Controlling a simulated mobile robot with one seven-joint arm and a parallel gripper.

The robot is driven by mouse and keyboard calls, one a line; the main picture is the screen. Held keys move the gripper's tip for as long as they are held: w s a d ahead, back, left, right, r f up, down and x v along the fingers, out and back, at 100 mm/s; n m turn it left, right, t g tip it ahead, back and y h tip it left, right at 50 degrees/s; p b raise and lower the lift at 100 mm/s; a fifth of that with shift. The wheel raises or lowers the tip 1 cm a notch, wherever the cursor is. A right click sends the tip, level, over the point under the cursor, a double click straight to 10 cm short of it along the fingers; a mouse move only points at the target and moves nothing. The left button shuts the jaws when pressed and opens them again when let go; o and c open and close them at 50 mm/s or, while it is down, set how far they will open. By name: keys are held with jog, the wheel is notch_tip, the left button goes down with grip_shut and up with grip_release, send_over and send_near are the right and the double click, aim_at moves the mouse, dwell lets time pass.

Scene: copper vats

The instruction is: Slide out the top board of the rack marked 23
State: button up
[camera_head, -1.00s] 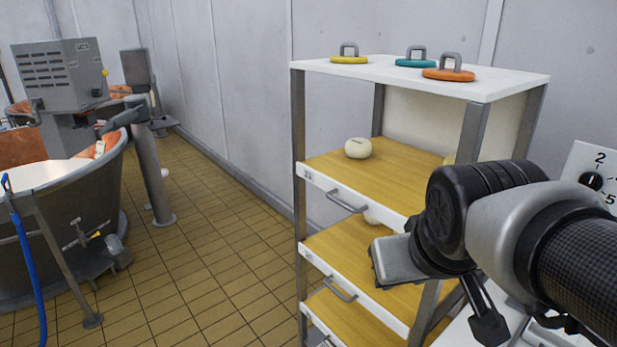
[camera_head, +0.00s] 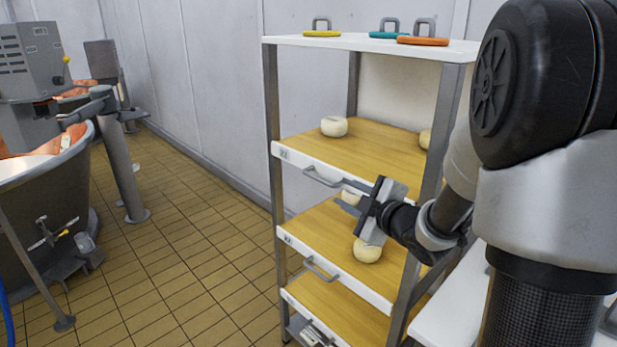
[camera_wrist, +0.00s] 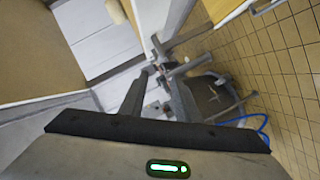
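The rack (camera_head: 272,110) stands right of centre in the head view, with a white top and wooden boards below. Its top board (camera_head: 372,138) has a white front with a small label (camera_head: 284,154), too small to read surely, and a grey bar handle (camera_head: 321,178). A pale round cheese (camera_head: 334,127) sits on this board; another shows partly at its right. My gripper (camera_head: 346,205) is in front of the rack, below and right of that handle, apart from it as far as I see. In the wrist view my gripper (camera_wrist: 157,85) has its fingers apart with nothing held.
Yellow, teal and orange handled discs (camera_head: 423,41) lie on the rack top. A copper vat (camera_head: 45,190) stands left. The tiled floor (camera_head: 185,220) between is clear.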

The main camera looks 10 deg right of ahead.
aim_at(318, 179)
jog(key=p+x, duration=0.1)
jog(key=x, duration=1.5)
jog(key=shift+w+a+f, duration=0.1)
jog(key=shift+w, duration=0.15)
jog(key=shift+c, duration=0.2)
grip_shut()
